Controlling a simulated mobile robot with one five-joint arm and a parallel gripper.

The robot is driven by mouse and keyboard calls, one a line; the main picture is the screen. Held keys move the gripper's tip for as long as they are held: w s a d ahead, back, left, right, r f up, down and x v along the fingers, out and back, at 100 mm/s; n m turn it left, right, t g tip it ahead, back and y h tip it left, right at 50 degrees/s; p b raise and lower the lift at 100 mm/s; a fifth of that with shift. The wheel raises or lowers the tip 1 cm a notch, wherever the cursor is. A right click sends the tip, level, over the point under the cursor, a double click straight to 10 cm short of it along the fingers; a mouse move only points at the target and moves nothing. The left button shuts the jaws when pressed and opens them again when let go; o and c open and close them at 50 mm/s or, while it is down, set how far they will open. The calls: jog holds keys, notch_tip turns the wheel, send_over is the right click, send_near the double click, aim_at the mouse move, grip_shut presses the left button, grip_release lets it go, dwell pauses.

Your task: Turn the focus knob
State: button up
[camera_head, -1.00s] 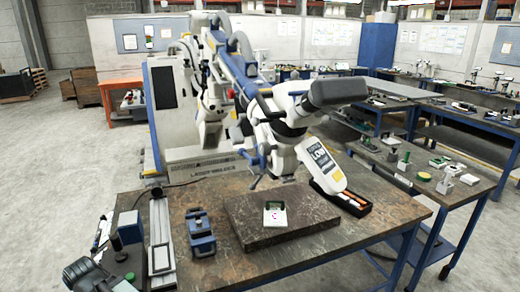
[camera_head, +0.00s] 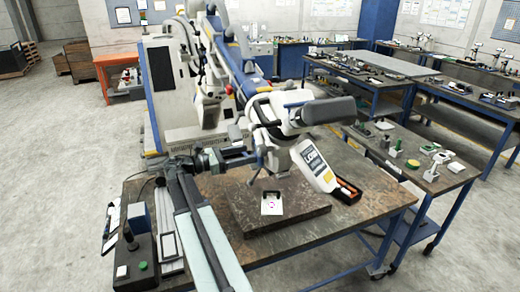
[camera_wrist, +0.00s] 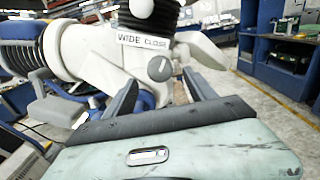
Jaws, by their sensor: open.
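A small round grey knob (camera_wrist: 158,68) sits on the white microscope body (camera_wrist: 95,58) in the wrist view, just below a "WIDE CLOSE" label. My gripper (camera_wrist: 160,80) is open. Its two dark fingers point at the body, one to each side of the knob in the picture. The gap ahead of them is hard to judge, and I see no contact. In the head view my gripper (camera_head: 250,156) reaches in from the left beside the microscope head (camera_head: 285,112). The knob cannot be made out there.
A dark stone slab (camera_head: 298,218) with a white sample card (camera_head: 271,205) lies under the microscope on the bench. A box of small parts (camera_head: 346,191) stands right of it. A control box with a green button (camera_head: 142,264) is at lower left. Other benches stand at right.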

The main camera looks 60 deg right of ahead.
aim_at(258, 152)
jog(key=x, duration=0.6)
jog(key=shift+s+d, duration=0.15)
